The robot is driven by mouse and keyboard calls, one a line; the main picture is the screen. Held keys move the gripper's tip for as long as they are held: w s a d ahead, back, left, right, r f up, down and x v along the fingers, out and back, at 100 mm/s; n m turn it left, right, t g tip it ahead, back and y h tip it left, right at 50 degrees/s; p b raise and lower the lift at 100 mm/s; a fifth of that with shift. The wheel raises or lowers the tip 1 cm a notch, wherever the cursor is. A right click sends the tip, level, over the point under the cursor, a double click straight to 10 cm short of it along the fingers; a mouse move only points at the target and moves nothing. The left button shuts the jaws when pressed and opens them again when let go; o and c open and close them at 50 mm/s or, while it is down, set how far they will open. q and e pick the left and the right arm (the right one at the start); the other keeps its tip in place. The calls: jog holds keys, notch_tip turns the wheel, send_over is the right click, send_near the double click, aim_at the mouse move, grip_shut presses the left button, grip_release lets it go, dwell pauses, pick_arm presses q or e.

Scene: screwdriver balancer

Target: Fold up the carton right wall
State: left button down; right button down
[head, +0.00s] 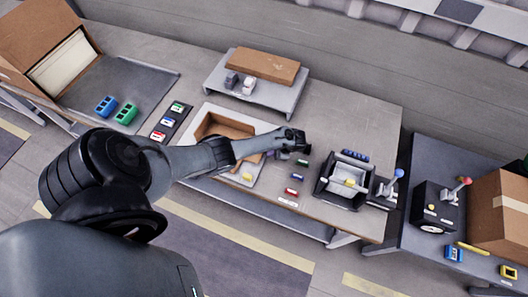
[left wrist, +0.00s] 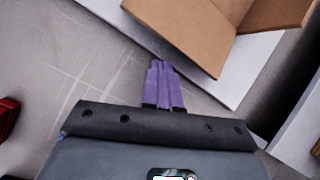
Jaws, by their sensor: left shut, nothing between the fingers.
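The carton (head: 207,127) is an open brown box on a light grey plate (head: 210,108) near the middle of the table. My left arm crosses in front of it and hides part of it, including much of its right side. In the left wrist view a brown carton panel (left wrist: 190,35) slants outward over the plate, with another panel standing beside it. My left gripper (head: 284,152) is to the right of the carton. Its purple fingers (left wrist: 163,82) are shut and empty, with a small gap visible between them and the carton panel. My right gripper is not in view.
A raised grey stand (head: 290,100) with a brown board (head: 262,66) is behind the carton. A black tray (head: 345,183) and several small coloured blocks lie to the right. A strip of coloured blocks (head: 172,122) lies to the left. Bare table shows behind the gripper.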

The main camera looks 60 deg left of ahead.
pick_arm(q)
jog(key=shift+s+a+p, duration=0.3)
jog(key=shift+s+a, duration=0.2)
jog(key=shift+a, duration=0.05)
dwell(0.7)
jog(key=shift+s+a+r+p, duration=0.15)
jog(key=shift+r+p, duration=0.3)
jog(key=shift+p, duration=0.05)
jog(key=shift+s+a+r+p, duration=0.1)
jog(key=shift+r+p, duration=0.35)
jog(key=shift+p, duration=0.05)
jog(key=shift+s+a+r+p, duration=0.1)
jog(key=shift+r+p, duration=0.15)
jog(key=shift+p, duration=0.15)
jog(key=shift+s+a+r+p, duration=0.3)
jog(key=shift+r+p, duration=0.15)
jog(key=shift+p, duration=0.1)
jog(key=shift+a+r, duration=0.1)
jog(key=shift+a, duration=0.05)
